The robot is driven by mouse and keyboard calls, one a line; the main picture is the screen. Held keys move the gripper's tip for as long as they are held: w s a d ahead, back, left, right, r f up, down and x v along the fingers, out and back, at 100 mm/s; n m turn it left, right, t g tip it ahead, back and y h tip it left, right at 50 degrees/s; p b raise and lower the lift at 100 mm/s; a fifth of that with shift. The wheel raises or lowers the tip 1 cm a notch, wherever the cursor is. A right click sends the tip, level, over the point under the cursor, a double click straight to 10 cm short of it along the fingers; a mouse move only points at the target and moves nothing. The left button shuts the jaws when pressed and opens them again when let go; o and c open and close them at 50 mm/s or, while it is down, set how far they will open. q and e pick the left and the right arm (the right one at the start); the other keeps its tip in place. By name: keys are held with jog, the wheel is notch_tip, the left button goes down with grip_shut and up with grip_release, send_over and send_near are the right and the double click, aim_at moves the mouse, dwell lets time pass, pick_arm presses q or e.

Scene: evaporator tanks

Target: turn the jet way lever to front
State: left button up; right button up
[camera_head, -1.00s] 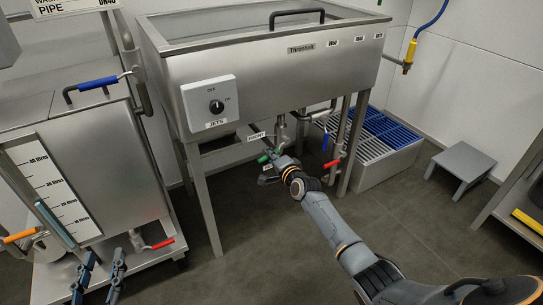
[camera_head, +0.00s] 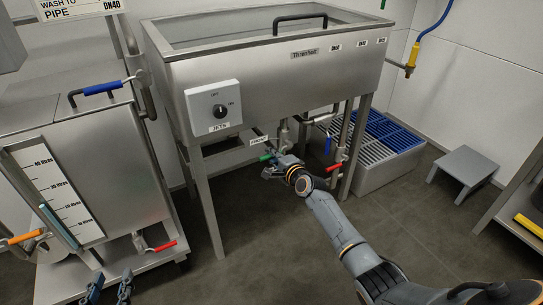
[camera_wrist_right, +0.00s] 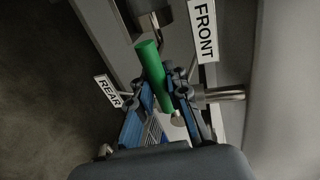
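The jet way lever has a green handle (camera_wrist_right: 151,66), under the steel tank between the FRONT label (camera_wrist_right: 203,30) and the REAR label (camera_wrist_right: 108,90) in the wrist view. In the head view the handle (camera_head: 265,157) shows just below the FRONT label (camera_head: 260,142). My right gripper (camera_wrist_right: 155,92) has a finger close on each side of the handle and appears shut on it; the handle's far end sticks out past the fingertips. It also shows in the head view (camera_head: 268,170). My left gripper (camera_head: 108,286) is open and empty at the bottom left, its two fingers apart.
The tank (camera_head: 280,85) stands on steel legs with a JETS knob (camera_head: 220,111). Red-handled (camera_head: 335,166) and blue-handled valves sit right of the lever. A grated crate (camera_head: 385,150) and a grey stool (camera_head: 465,165) stand right. A measuring tank (camera_head: 105,160) stands left.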

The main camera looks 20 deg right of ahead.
jog(key=o, duration=0.4)
jog(key=shift+s, duration=0.1)
jog(key=v, duration=1.2)
